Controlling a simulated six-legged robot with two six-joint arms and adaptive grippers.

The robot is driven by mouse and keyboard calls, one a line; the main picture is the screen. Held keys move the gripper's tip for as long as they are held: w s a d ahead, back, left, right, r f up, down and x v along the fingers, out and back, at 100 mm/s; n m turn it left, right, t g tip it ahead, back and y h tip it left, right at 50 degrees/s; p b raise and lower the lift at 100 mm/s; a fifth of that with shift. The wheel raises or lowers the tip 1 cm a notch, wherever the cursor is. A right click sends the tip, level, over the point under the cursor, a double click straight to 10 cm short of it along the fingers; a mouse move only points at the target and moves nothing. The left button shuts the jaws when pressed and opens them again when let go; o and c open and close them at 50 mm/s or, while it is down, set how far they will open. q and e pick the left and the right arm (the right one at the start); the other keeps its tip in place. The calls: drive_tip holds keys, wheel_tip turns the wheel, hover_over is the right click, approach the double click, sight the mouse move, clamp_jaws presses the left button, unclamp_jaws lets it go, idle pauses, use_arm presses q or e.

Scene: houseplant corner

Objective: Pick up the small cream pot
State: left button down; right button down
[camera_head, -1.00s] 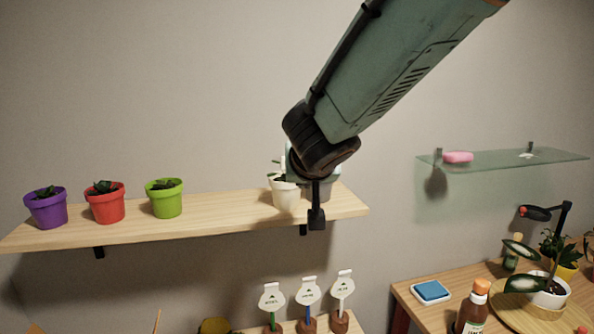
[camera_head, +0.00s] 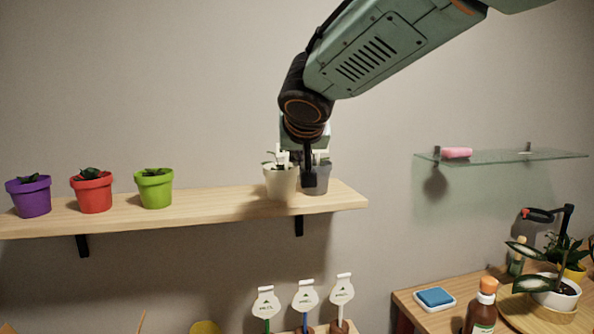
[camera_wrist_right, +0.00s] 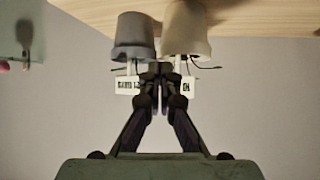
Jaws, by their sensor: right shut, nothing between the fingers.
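The small cream pot (camera_head: 281,184) stands upright near the right end of the wooden wall shelf, with a small plant and a white label in it. A grey pot (camera_head: 320,181) stands close to its right. My right gripper (camera_head: 308,181) is in front of the two pots, partly covering the grey one. The wrist view shows everything upside down: the cream pot (camera_wrist_right: 186,32), the grey pot (camera_wrist_right: 133,32) and their labels. There the right gripper's fingertips (camera_wrist_right: 160,72) are together and empty, lined up near the gap between the pots. My left gripper is not in view.
The wooden shelf (camera_head: 225,208) also holds purple (camera_head: 28,197), red (camera_head: 92,194) and green (camera_head: 154,190) pots at left. Its middle is clear. A glass shelf (camera_head: 500,158) with a pink item is at right. White-headed markers (camera_head: 306,293) stand below.

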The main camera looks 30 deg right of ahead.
drive_tip(key=w, duration=0.2)
drive_tip(key=w+d, duration=0.2)
drive_tip(key=w, duration=0.1)
drive_tip(key=shift+w+d+r+p, duration=0.15)
drive_tip(key=shift+w+d+p, duration=0.1)
drive_tip(key=shift+w+p, duration=0.1)
drive_tip(key=shift+w+d+f+b, duration=0.1)
drive_tip(key=shift+f+b, duration=0.3)
drive_tip(key=shift+f, duration=0.6)
drive_tip(key=shift+s+a+b, duration=0.2)
drive_tip(key=shift+s+b, duration=0.1)
drive_tip(key=shift+b, duration=0.05)
drive_tip(key=shift+d+f, duration=0.1)
